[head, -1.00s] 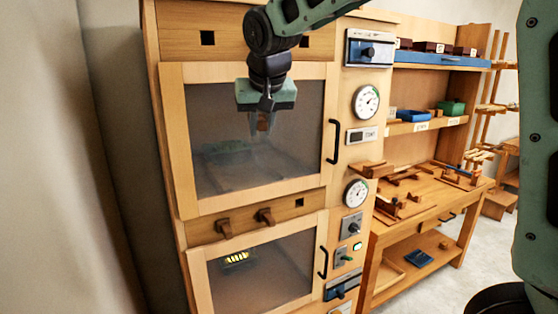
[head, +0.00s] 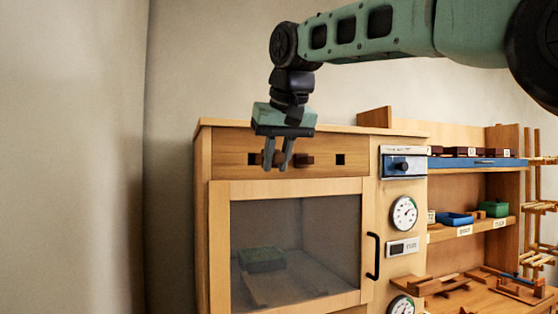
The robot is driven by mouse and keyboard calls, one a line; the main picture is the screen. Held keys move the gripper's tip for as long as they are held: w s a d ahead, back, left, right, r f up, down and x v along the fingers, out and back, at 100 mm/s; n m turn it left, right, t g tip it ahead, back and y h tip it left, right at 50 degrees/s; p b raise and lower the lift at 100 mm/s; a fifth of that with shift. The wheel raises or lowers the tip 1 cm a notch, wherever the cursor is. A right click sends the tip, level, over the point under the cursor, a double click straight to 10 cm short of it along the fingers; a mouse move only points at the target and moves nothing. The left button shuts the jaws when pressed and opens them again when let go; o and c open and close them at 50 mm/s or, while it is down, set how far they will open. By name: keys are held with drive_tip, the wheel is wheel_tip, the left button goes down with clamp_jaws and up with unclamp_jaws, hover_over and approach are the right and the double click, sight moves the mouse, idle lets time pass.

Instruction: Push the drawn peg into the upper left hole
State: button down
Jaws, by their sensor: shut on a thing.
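The upper left hole (head: 251,160) is uncovered, as is the upper right hole (head: 340,159). My gripper (head: 280,167) points down in front of the panel, between the holes and closer to the left one.
Below the panel is a glazed door (head: 217,245) with a black handle (head: 373,256). Dials and a blue-fronted control (head: 403,166) line the right column. A shelf unit with trays and a bench stand farther right. A bare wall is at left.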

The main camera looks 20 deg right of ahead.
sight(258, 158)
drive_tip(key=shift+w+p, duration=0.85)
drive_tip(key=shift+w, duration=0.85)
drive_tip(key=shift+w+p, duration=4.25)
drive_tip(key=shift+w, duration=0.4)
idle(0.5)
drive_tip(key=c, duration=1.2)
unclamp_jaws()
